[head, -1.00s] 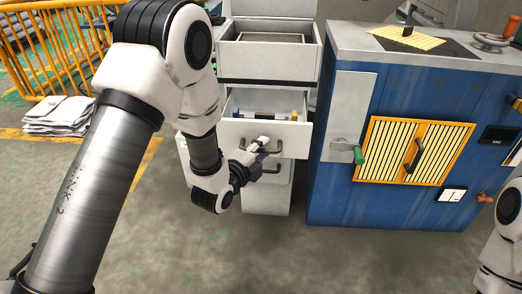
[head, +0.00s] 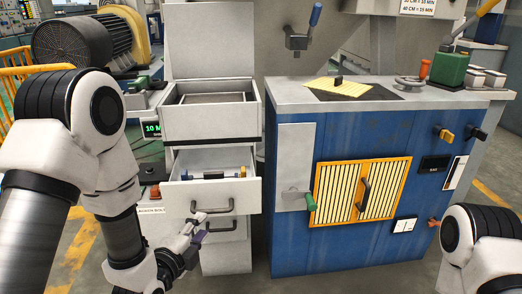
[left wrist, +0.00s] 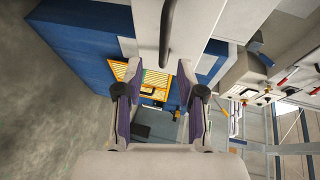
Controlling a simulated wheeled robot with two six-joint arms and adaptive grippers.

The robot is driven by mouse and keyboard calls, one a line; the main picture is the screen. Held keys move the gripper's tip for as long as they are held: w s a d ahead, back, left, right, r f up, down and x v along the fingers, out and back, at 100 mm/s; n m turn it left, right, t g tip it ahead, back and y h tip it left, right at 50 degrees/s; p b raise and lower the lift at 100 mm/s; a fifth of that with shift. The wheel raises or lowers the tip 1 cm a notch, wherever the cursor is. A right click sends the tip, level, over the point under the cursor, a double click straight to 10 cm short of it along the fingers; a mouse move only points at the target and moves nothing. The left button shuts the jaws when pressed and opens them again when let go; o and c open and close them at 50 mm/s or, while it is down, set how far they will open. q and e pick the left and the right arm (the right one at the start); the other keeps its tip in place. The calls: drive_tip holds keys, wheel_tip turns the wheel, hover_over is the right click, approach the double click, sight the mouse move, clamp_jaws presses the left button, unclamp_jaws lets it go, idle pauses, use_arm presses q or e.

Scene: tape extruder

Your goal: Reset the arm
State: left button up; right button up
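My left gripper (head: 198,228) is open and empty, just below and to the left of the handle (head: 213,208) of an open grey drawer (head: 240,191). In the left wrist view its two purple-padded fingers (left wrist: 161,100) are spread wide with nothing between them. The dark handle bar (left wrist: 168,30) shows beyond the fingertips, apart from them. My left arm comes in from the left, bent at the elbow. Part of my right arm (head: 475,240) shows at the lower right; its gripper is out of view.
The open drawer holds small blue and yellow items. An open grey box (head: 209,115) is above it. A blue machine cabinet (head: 292,150) with a yellow-framed grille door (head: 330,192) stands to the right. An orange railing (head: 40,72) is at the left. The floor in front is clear.

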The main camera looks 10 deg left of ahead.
use_arm(q)
drive_tip(key=s+f+n+g, duration=0.1)
drive_tip(key=s+f+g, duration=0.1)
drive_tip(key=s+f, duration=0.35)
drive_tip(key=s+f+n+g+y, duration=0.1)
drive_tip(key=s+f+g, duration=0.1)
drive_tip(key=f, duration=0.6)
drive_tip(key=s+f+n+g, duration=0.1)
drive_tip(key=s+f+g, duration=0.15)
drive_tip(key=f, duration=0.45)
drive_tip(key=s+a+f+n+g, duration=0.1)
drive_tip(key=s+f+n+g, duration=0.4)
drive_tip(key=s+n, duration=0.35)
drive_tip(key=s+a+f+n+g, duration=0.1)
drive_tip(key=s+f+n+g, duration=0.35)
drive_tip(key=s+n, duration=0.4)
wheel_tip(320, 180, up, 35)
drive_tip(key=m+y+p, duration=0.1)
drive_tip(key=p, duration=3.4)
drive_tip(key=shift+s+t, duration=0.3)
drive_tip(key=shift+s, duration=0.1)
